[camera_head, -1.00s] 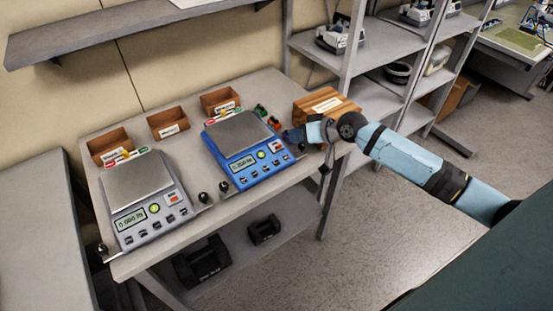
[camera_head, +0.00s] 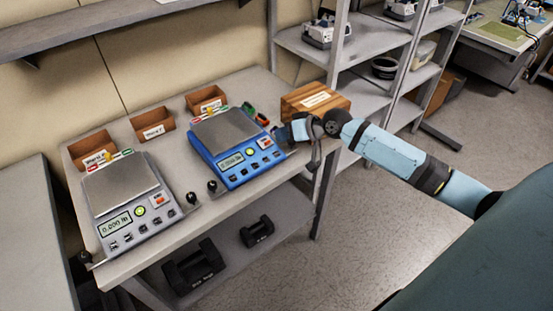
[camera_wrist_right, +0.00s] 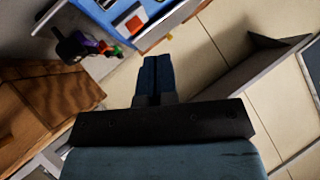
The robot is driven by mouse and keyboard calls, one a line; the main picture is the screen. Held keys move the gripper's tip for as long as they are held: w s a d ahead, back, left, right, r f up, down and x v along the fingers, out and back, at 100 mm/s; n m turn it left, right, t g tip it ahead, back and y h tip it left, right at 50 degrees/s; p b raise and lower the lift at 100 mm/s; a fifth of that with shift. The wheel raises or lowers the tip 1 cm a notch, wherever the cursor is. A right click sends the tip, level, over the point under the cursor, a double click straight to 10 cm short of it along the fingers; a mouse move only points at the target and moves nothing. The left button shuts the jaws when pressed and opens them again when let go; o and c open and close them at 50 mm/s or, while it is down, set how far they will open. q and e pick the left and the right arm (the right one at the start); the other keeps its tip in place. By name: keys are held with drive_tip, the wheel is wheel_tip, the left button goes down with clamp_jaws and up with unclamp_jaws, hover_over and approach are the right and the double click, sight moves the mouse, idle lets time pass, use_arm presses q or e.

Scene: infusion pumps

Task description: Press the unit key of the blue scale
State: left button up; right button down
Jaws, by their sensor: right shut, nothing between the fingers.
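The blue scale (camera_head: 205,153) stands on the bench with a bare metal plate on top. Its sloped front panel carries a small display, a round green-yellow key and several other keys; their labels are too small to read. My right gripper (camera_head: 279,133) is just right of the scale's front panel, seemingly apart from it. In the right wrist view its fingers (camera_wrist_right: 155,72) are shut and empty, pointing toward part of the blue scale (camera_wrist_right: 152,32) at the top. My left gripper is not in view.
A grey scale (camera_head: 155,228) stands to the left on the same bench. A wooden box (camera_head: 315,103) is close behind my right gripper. Small bins (camera_head: 153,124) line the back, and dark knobs (camera_head: 191,198) sit near the front edge. Black weights (camera_head: 195,268) lie on the lower shelf.

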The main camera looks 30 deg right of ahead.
sight(281, 158)
drive_tip(key=f+b, duration=0.2)
drive_tip(key=f, duration=0.1)
drive_tip(key=shift+w+f+b, duration=0.2)
drive_tip(key=shift+w+b, duration=0.1)
drive_tip(key=shift+w, duration=0.1)
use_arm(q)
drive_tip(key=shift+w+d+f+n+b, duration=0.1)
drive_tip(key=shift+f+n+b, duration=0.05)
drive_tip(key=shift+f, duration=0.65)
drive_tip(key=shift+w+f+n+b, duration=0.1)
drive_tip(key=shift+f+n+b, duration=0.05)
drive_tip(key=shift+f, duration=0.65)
use_arm(e)
drive_tip(key=shift+w+f, duration=0.35)
drive_tip(key=shift+f, duration=0.5)
drive_tip(key=shift+a, duration=0.1)
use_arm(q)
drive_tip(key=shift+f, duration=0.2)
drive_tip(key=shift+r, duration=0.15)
use_arm(e)
drive_tip(key=shift+f, duration=0.1)
drive_tip(key=shift+w+f, duration=0.1)
drive_tip(key=shift+f, duration=0.25)
